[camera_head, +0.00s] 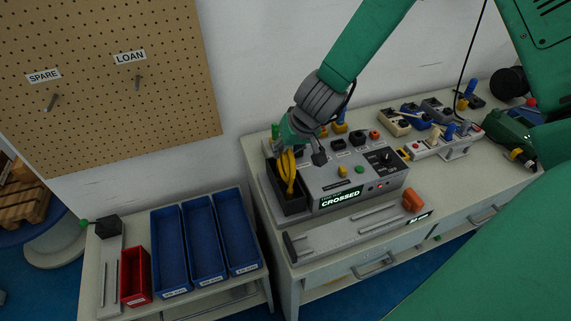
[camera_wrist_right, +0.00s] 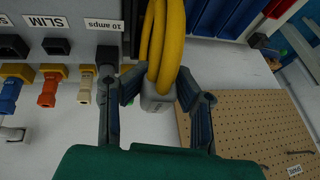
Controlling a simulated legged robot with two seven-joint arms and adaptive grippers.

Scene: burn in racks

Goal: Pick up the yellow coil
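The yellow coil (camera_head: 288,172) is a looped yellow cable. In the head view it hangs upright below my right gripper (camera_head: 301,132), with its lower end at the dark open bin (camera_head: 292,204) on the left of the grey test unit. In the right wrist view the yellow coil (camera_wrist_right: 167,40) and a grey block (camera_wrist_right: 157,98) at its near end sit between the two fingers of my right gripper (camera_wrist_right: 160,90). The fingertips close in on both sides and appear to touch it. Whether the coil's lower end touches the bin is hidden. My left gripper is not in view.
The test unit's display reads CROSSED (camera_head: 341,197). A grey slotted fixture (camera_head: 350,230) lies in front. Blue bins (camera_head: 206,240) and a red bin (camera_head: 135,276) stand on the lower left bench. A pegboard (camera_head: 110,80) has SPARE and LOAN pegs. Several connectors (camera_head: 425,118) crowd the right.

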